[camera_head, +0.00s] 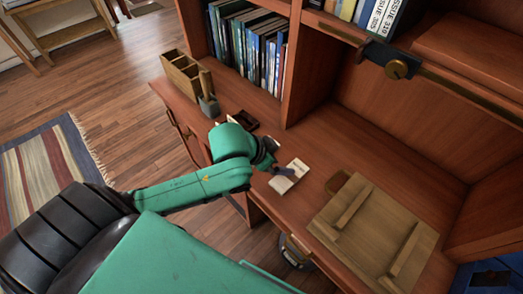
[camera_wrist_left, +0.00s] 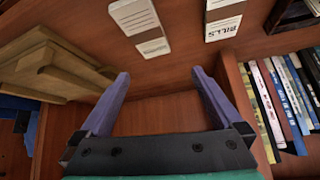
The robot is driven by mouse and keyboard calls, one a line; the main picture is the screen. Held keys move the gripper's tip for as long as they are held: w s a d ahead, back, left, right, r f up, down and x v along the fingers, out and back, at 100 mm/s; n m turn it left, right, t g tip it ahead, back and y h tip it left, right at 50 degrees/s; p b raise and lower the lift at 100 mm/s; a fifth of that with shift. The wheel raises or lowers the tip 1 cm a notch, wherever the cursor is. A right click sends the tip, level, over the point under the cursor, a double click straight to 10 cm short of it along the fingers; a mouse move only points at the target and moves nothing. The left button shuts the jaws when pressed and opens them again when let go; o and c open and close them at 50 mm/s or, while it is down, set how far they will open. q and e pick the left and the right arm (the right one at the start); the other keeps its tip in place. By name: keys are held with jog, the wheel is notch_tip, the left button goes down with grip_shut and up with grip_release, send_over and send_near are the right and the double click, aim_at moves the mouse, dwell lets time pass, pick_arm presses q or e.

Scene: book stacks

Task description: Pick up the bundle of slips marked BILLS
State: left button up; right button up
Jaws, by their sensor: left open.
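Two pale bundles of slips lie on the reddish wooden desk in the left wrist view. My right gripper is not in view.
A wooden board with raised strips (camera_head: 375,231) lies right of the slips. A divided wooden box (camera_head: 181,72) and small dark tray (camera_head: 244,119) are further left on the desk. Shelves with books (camera_head: 252,50) rise behind. Bare desk (camera_head: 340,140) lies between.

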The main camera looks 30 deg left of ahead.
pick_arm(q)
jog(key=a+r+n+g+y, duration=0.1)
jog(key=a+r+n+y, duration=0.15)
jog(key=a, duration=0.95)
jog(key=shift+h, duration=0.45)
jog(key=b+x, duration=0.2)
jog(key=b, duration=0.1)
jog(key=b+x, duration=0.2)
jog(key=b, duration=0.2)
jog(key=shift+s+f, duration=0.2)
jog(key=shift+s, duration=0.15)
jog(key=x, duration=0.9)
jog(key=shift+w+d, duration=0.15)
jog(key=shift+d, duration=0.1)
jog(key=c, duration=1.4)
